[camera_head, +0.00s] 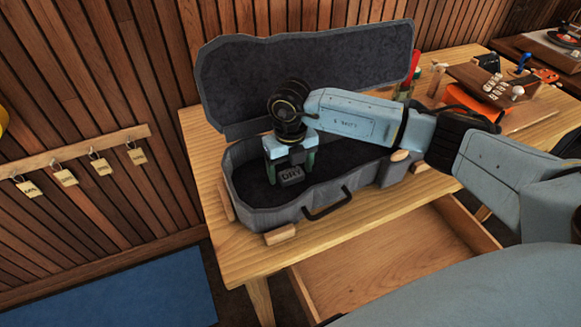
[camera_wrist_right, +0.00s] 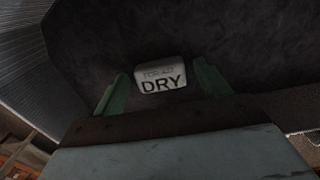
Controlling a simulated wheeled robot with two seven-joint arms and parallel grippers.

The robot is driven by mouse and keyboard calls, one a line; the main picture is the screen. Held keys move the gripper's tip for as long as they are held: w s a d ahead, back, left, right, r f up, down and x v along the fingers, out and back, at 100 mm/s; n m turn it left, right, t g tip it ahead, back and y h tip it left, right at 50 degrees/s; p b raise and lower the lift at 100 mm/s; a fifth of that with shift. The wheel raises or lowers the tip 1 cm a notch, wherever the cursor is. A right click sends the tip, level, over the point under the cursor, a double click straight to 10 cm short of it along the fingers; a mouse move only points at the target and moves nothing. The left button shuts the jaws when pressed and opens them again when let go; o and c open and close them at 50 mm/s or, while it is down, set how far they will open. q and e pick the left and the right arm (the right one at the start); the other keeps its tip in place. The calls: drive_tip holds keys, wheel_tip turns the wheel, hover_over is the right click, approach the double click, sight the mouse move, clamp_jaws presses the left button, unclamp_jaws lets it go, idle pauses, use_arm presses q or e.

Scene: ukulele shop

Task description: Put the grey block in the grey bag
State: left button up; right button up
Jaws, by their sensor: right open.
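The grey block (camera_head: 291,175) is small, with "DRY" in dark letters on its face. It is inside the open grey bag (camera_head: 285,215), a guitar-shaped case with a dark lining and its lid raised at the back. My right gripper (camera_head: 290,166) reaches down into the case. Its green fingers are open, one to each side of the block. In the right wrist view the block (camera_wrist_right: 161,77) shows between the fingertips, with a gap on each side, against the dark lining. Whether it touches the lining is hard to tell. My left gripper is not in view.
The case stands on a wooden table (camera_head: 235,255) with wooden blocks (camera_head: 280,234) against its sides. An open, empty drawer (camera_head: 390,265) juts out in front. An orange object and a wooden rack are at the right. Tags hang on the left wall.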

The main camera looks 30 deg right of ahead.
sight(290, 171)
drive_tip(key=shift+r, duration=0.3)
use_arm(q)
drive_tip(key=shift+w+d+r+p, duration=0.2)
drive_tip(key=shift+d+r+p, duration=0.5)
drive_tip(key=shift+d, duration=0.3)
use_arm(e)
wheel_tip(290, 171, up, 12)
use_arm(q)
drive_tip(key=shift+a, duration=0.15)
use_arm(e)
drive_tip(key=shift+f, duration=0.15)
